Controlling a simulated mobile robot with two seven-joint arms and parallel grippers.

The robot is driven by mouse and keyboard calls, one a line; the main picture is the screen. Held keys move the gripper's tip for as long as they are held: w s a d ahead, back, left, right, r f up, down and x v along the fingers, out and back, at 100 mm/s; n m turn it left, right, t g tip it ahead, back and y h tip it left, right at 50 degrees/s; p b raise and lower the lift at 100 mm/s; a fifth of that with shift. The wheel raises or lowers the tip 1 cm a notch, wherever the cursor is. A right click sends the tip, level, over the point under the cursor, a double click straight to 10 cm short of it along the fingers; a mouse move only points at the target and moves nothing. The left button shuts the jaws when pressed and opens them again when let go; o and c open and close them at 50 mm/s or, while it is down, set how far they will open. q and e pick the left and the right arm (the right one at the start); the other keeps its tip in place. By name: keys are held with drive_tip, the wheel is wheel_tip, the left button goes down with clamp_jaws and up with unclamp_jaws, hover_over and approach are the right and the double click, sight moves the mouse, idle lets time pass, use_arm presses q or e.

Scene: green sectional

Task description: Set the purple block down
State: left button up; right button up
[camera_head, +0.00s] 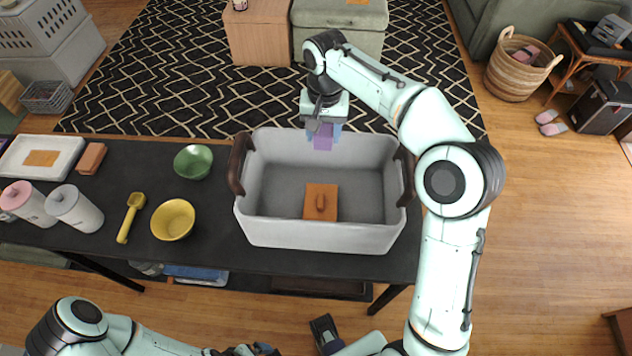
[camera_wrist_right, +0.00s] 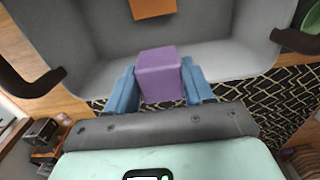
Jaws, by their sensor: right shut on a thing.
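The purple block (camera_head: 323,139) is held between the blue fingers of my right gripper (camera_head: 324,130), which is shut on it. In the head view it shows over the far wall of a white bin (camera_head: 330,234) with brown handles. In the right wrist view the purple block (camera_wrist_right: 161,75) sits between both blue fingers of the right gripper (camera_wrist_right: 161,84), with the bin's grey inside beyond it. Whether the block touches the bin cannot be told. My left arm shows at the bottom left of the head view; its gripper is not clearly visible.
On the dark table (camera_head: 130,180) to the left stand a green bowl (camera_head: 193,162), yellow bowl (camera_head: 173,220), yellow scoop (camera_head: 131,216), canisters (camera_head: 75,209) and a white tray (camera_head: 40,158).

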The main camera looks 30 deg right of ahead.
sight(324, 150)
use_arm(q)
drive_tip(key=shift+s+f+b, duration=0.25)
drive_tip(key=shift+f+b, duration=0.4)
drive_tip(key=shift+f, duration=0.05)
drive_tip(key=shift+s+f+b, duration=0.2)
drive_tip(key=shift+f+b, duration=0.4)
drive_tip(key=shift+f, duration=0.05)
use_arm(e)
drive_tip(key=shift+s+f, duration=0.2)
drive_tip(key=shift+f, duration=9.1)
drive_tip(key=shift+f, duration=0.15)
drive_tip(key=o, duration=1)
use_arm(q)
drive_tip(key=shift+f, duration=0.1)
drive_tip(key=shift+w+r+p, duration=0.1)
drive_tip(key=shift+r+p, duration=0.6)
drive_tip(key=shift+r, duration=0.05)
use_arm(e)
wheel_tip(324, 150, up, 12)
drive_tip(key=shift+r, duration=0.15)
